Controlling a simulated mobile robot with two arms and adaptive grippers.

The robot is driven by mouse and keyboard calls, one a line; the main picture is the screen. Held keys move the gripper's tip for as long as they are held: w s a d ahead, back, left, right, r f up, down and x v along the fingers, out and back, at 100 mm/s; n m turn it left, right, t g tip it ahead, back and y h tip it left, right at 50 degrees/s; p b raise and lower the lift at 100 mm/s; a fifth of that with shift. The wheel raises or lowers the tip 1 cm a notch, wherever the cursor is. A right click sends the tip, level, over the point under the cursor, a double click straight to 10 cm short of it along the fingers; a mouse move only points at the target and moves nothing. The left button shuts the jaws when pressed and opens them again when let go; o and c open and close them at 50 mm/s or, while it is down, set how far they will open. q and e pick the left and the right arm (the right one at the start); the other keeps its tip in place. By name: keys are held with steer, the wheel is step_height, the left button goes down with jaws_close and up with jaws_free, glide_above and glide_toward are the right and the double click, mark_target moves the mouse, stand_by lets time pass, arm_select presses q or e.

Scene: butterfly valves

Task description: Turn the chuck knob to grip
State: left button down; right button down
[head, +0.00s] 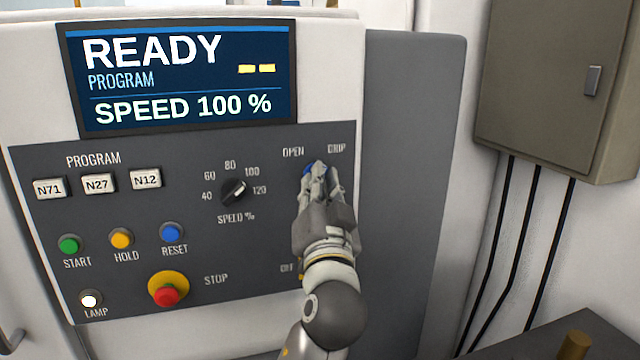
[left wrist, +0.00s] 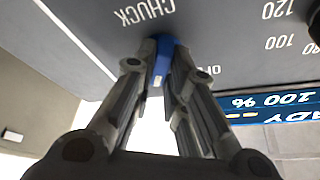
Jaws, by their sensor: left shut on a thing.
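The chuck knob (left wrist: 166,52) is blue and shows between my fingertips in the left wrist view, beside the CHUCK lettering. In the head view only a sliver of the blue chuck knob (head: 308,168) shows, below the OPEN and GRIP labels at the panel's upper right. My left gripper (head: 318,173) is at the panel, its fingers shut on the knob from both sides. The gripper hides most of the knob in the head view, so I cannot tell which label it points to. My right gripper is not in view.
The display (head: 180,75) reads READY and SPEED 100 %. The speed dial (head: 233,191) sits left of my gripper. The red stop button (head: 167,289) and several coloured buttons are lower left. A grey cabinet (head: 555,85) hangs at the right.

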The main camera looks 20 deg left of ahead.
arm_select(q)
steer(key=c, duration=1.5)
jaws_free()
steer(key=shift+r, duration=0.15)
steer(key=shift+c, duration=0.2)
steer(key=shift+o, duration=0.4)
steer(key=shift+w, duration=0.1)
steer(key=v, duration=1.2)
